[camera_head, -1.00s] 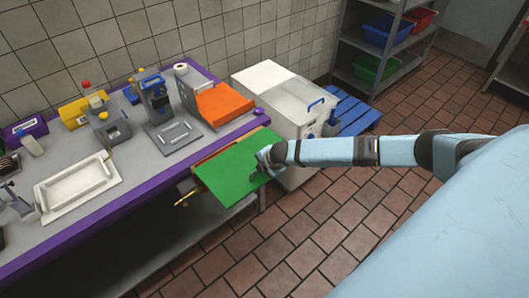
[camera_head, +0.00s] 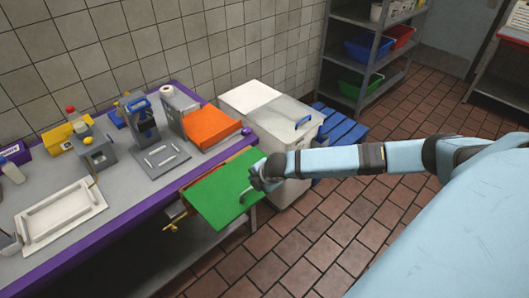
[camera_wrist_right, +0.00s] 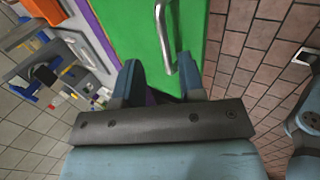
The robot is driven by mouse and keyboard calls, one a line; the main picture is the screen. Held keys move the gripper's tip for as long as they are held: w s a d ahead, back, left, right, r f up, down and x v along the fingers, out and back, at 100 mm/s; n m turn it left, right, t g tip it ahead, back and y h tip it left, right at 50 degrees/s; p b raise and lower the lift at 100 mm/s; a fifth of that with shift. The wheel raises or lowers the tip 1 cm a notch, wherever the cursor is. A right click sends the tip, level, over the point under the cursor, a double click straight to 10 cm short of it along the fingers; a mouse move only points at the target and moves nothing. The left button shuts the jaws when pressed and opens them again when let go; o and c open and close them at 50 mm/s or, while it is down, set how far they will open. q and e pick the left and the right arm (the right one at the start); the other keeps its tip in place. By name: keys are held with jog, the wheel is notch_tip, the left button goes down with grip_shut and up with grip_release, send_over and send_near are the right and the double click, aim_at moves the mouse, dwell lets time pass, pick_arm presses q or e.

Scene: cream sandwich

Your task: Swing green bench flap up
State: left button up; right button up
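The green flap (camera_head: 222,195) sticks out from the purple front edge of the bench (camera_head: 122,222). Its exact tilt is hard to judge. My right gripper (camera_head: 256,178) is at the flap's outer right edge in the head view. In the right wrist view the green flap (camera_wrist_right: 115,22) fills the upper middle, with a curved metal handle (camera_wrist_right: 162,38) on it. The fingers of my right gripper (camera_wrist_right: 160,78) are spread apart, and the handle's end shows between them, apparently a little ahead of the tips. Contact cannot be told. My left gripper is not in view.
On the bench stand an orange sloped block (camera_head: 211,127), a grey press (camera_head: 142,117) and a white tray (camera_head: 62,212). White bins (camera_head: 285,118) stand beside the bench end, near a blue pallet (camera_head: 340,130). Tiled floor (camera_head: 300,240) is open in front.

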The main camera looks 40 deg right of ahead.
jog(key=v, duration=0.7)
jog(key=shift+r+b, duration=0.35)
jog(key=shift+r, duration=0.05)
jog(key=shift+s, duration=0.15)
